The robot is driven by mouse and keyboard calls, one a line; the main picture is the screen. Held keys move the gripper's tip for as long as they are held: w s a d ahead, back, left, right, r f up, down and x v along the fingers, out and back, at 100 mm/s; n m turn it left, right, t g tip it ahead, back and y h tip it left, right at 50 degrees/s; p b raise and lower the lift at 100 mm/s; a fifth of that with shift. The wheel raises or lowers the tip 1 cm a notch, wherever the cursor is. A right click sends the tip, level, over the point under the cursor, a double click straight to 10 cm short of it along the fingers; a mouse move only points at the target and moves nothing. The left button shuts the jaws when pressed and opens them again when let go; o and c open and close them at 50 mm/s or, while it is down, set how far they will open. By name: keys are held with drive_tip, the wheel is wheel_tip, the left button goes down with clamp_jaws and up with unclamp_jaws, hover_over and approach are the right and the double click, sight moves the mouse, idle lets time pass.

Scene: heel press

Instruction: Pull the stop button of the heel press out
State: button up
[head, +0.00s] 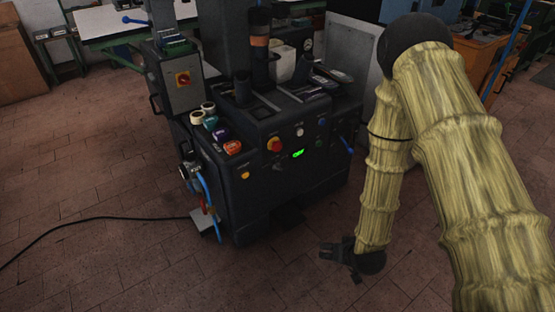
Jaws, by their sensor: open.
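The heel press (290,185) is a dark machine in the middle of the head view. A red stop button (274,144) sits on its sloped front panel, left of a green lit display (298,153). I cannot tell from here whether the button is in or out. My gripper (326,251) is open and empty. It hangs low, in front and to the right of the press, well below the button and apart from it. Nothing hides the button.
A yellow button (245,175) and a white knob (299,131) are on the same front. Coloured tape rolls (220,133) lie on the press's left side. A grey box with a red switch (183,78) stands at upper left. A black cable (90,222) crosses the floor. Floor in front is clear.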

drive_tip(key=w+a+t+y+b, duration=0.1)
drive_tip(key=w+a+t+b, duration=0.2)
drive_tip(key=w+b, duration=0.7)
drive_tip(key=n+t+y+b, duration=0.45)
drive_tip(key=y+b, duration=0.25)
drive_tip(key=b, duration=1.1)
approach(279, 147)
drive_tip(key=b+x, duration=0.2)
drive_tip(key=x, duration=0.3)
drive_tip(key=b+x, duration=0.2)
drive_tip(key=x, duration=0.3)
drive_tip(key=shift+s+f, duration=0.1)
drive_tip(key=shift+f, duration=0.1)
drive_tip(key=shift+w+a+r+b, duration=0.15)
drive_tip(key=shift+w+a+b, duration=0.15)
drive_tip(key=shift+w, duration=0.1)
